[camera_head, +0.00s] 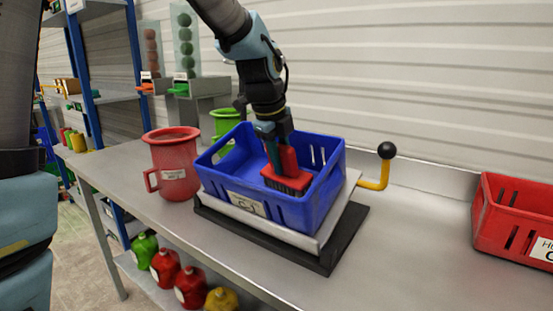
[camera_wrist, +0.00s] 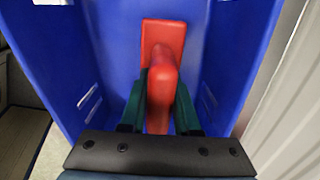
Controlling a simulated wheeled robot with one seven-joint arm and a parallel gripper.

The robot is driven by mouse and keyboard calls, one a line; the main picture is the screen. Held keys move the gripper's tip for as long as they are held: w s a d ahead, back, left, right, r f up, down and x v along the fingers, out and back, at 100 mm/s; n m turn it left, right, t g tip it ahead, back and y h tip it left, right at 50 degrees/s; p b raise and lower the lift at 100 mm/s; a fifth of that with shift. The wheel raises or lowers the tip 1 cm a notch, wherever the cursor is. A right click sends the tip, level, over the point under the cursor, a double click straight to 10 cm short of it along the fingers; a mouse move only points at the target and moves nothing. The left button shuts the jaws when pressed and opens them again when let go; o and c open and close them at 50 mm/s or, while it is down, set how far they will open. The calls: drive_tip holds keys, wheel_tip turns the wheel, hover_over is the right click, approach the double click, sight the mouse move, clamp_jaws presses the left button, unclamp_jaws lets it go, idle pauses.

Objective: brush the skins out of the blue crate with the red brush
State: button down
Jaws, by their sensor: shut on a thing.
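The blue crate (camera_head: 308,211) sits on a light plate over a dark base on the metal bench. It also shows in the wrist view (camera_wrist: 110,45). My gripper (camera_head: 279,157) reaches down into the crate and is shut on the handle of the red brush (camera_head: 289,168). In the wrist view my gripper's dark green fingers (camera_wrist: 160,110) stand on both sides of the red brush handle (camera_wrist: 163,72). The brush head is low in the crate, bristles down; I cannot tell whether they touch the floor. I make out no skins in either view.
A yellow lever with a black knob (camera_head: 387,151) stands right of the crate. A red jug (camera_head: 174,165) is close on the left, with a green jug (camera_head: 225,121) behind. A red crate (camera_head: 513,220) is at far right. The bench (camera_head: 420,240) between is clear.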

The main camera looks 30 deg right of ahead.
sight(269, 168)
drive_tip(key=shift+s+d+f, duration=0.1)
drive_tip(key=shift+s+d, duration=0.2)
drive_tip(key=shift+s, duration=0.25)
drive_tip(key=shift+s+d, duration=0.3)
drive_tip(key=shift+s, duration=0.35)
drive_tip(key=shift+w+a+r+p, duration=0.1)
drive_tip(key=shift+w+a+p, duration=0.25)
drive_tip(key=shift+w, duration=0.25)
drive_tip(key=shift+w+a+r+p, duration=0.1)
drive_tip(key=shift+w+a+p, duration=0.15)
drive_tip(key=shift+w+p, duration=0.25)
drive_tip(key=shift+w+a+f+p, duration=0.15)
drive_tip(key=shift+w+a+p, duration=0.3)
drive_tip(key=shift+w, duration=0.6)
drive_tip(key=shift+w+a+f+p, duration=0.15)
drive_tip(key=shift+w+a, duration=0.5)
drive_tip(key=shift+w, duration=0.35)
drive_tip(key=shift+r, duration=0.15)
drive_tip(key=shift+p+v, duration=2.35)
drive_tip(key=shift+v, duration=0.55)
drive_tip(key=shift+p+v, duration=1.2)
drive_tip(key=shift+v, duration=0.3)
